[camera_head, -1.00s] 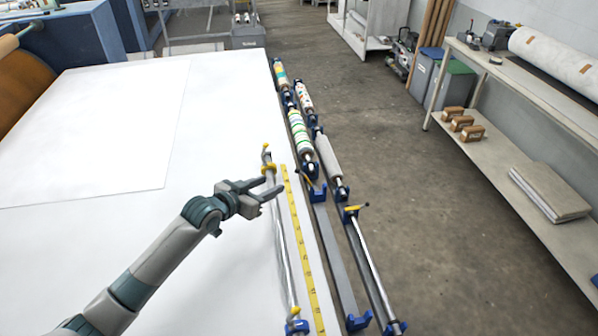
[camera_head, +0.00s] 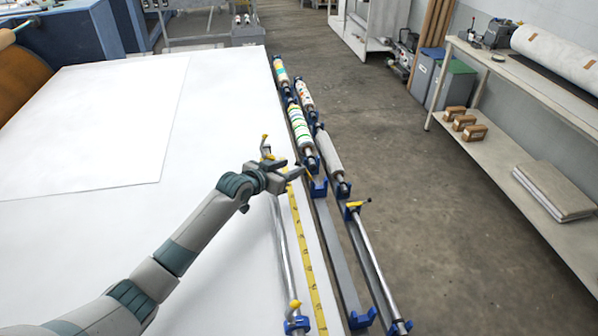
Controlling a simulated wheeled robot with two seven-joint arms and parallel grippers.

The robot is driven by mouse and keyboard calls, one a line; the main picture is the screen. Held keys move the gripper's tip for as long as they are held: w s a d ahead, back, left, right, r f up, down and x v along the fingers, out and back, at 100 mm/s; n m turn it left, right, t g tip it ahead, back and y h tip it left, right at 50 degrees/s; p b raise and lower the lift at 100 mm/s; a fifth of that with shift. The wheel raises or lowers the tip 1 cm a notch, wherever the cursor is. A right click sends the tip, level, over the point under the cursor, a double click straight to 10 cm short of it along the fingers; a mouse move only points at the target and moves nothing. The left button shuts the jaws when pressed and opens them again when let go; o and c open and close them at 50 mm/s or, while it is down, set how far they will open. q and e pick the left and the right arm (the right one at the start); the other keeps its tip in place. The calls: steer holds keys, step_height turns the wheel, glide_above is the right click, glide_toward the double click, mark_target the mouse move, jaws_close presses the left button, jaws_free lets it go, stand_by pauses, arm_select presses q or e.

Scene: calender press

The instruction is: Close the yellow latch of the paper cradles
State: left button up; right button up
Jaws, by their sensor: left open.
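Blue paper cradles stand in rows along the table's right edge. A near cradle (camera_head: 353,210) carries a yellow latch (camera_head: 358,204) sticking out to the right, at the far end of a bare metal bar (camera_head: 372,255). On the table, another bar (camera_head: 283,250) has a yellow latch (camera_head: 265,143) standing up at its far end and one (camera_head: 295,304) at its near end. My left gripper (camera_head: 300,176) is open, over the yellow measuring strip, just right of the far table latch. It hides part of that bar's far end. My right gripper is not in view.
Patterned rolls (camera_head: 300,125) and a grey roll (camera_head: 329,153) lie in cradles beyond the table edge. The white table (camera_head: 130,225) holds a large paper sheet (camera_head: 110,125). A shelf bench (camera_head: 520,150) stands at the right, with open floor between.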

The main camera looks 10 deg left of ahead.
mark_target(298, 165)
arm_select(q)
steer(key=b+x, duration=0.4)
steer(key=shift+w+d+f, duration=0.1)
steer(key=shift+w+f, duration=0.1)
steer(key=shift+f, duration=0.1)
steer(key=shift+w+d+b, duration=0.2)
steer(key=shift+w+b, duration=0.2)
steer(key=shift+w, duration=0.1)
jaws_close()
